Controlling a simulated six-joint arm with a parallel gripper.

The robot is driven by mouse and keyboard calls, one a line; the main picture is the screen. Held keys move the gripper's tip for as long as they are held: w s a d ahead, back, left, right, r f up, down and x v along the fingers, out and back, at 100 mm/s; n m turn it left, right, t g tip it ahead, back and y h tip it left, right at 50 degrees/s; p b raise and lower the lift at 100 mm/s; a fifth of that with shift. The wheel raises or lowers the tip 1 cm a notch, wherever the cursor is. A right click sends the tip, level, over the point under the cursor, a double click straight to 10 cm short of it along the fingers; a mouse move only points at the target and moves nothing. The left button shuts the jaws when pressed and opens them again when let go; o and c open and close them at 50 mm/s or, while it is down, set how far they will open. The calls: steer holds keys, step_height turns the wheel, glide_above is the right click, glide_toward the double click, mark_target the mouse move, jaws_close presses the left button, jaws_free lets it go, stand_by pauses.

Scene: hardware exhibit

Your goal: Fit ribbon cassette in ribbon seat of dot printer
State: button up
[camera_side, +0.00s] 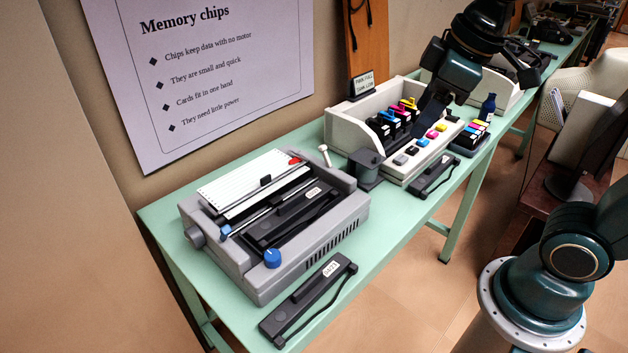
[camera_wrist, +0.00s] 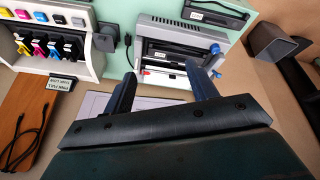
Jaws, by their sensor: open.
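The grey dot printer (camera_side: 335,232) stands at the left of the bench, with blue knobs and white paper at its back. A black ribbon cassette (camera_side: 290,215) with a white label lies in its open top; I cannot tell whether it is fully down. Another black labelled cassette (camera_side: 308,300) lies on the bench in front of the printer. It also shows in the wrist view (camera_wrist: 222,15). A third black cassette (camera_side: 435,176) lies farther right. My gripper (camera_wrist: 160,70) is open and empty, raised away from the printer; in the side view it hangs over the ink unit.
A white ink unit (camera_side: 345,125) with several coloured cartridges and buttons stands right of the printer. A dark grey block (camera_side: 366,170) stands between them. A small blue bottle (camera_side: 487,107) and more cartridges (camera_side: 470,138) stand at the right. A sign board (camera_side: 205,80) is behind the printer.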

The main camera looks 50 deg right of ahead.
steer(key=s+d+f+m+t, duration=0.1)
steer(key=s+m, duration=0.3)
steer(key=s, duration=0.4)
steer(key=shift+d+f+m+t, duration=0.15)
steer(key=shift+f+m+t, duration=0.2)
steer(key=shift+f, duration=0.35)
stand_by(0.4)
